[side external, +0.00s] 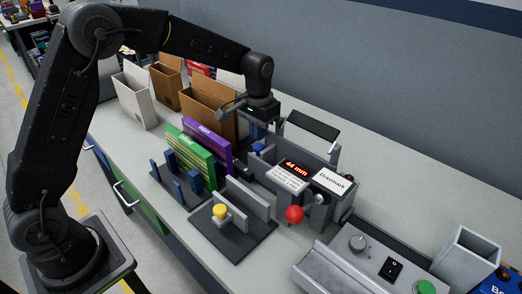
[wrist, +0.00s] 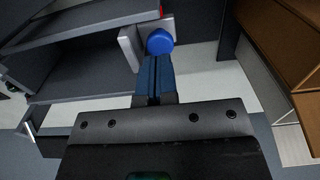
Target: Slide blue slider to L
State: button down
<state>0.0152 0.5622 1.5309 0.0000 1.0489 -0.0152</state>
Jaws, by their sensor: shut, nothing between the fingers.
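The blue slider knob (wrist: 160,42) is round and sits on a light grey block at the grey machine's end in the wrist view. In the side view the blue knob (side external: 258,147) shows small at the left end of the machine (side external: 318,170). My gripper (wrist: 154,60) has its two dark blue fingers pressed together, with nothing between them. Its tips appear right beside the knob; I cannot tell whether they touch. In the side view my gripper (side external: 257,134) points down just above and behind the knob. No L mark is legible.
The machine carries a red 44 mm display (side external: 297,168) and a red ball lever (side external: 294,214). A yellow-knobbed fixture (side external: 220,211) and green and purple boxes (side external: 207,147) stand in front. Brown cardboard bins (side external: 208,105) stand left of my gripper. Bare bench lies behind the machine.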

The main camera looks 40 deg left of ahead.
jog(key=shift+f, duration=1.35)
jog(key=shift+s+a+f, duration=0.1)
jog(key=shift+a+f, duration=0.05)
jog(key=shift+a, duration=2.3)
dwell(0.6)
notch_tip(320, 180, up, 6)
jog(key=shift+r, duration=0.2)
dwell(0.6)
jog(key=s+d+r+t, duration=0.3)
jog(key=s+r, duration=0.7)
jog(key=s, duration=0.4)
jog(key=s+d+f+t, duration=0.1)
jog(key=s+t, duration=0.1)
jog(key=s, duration=1.2)
jog(key=shift+t, duration=0.3)
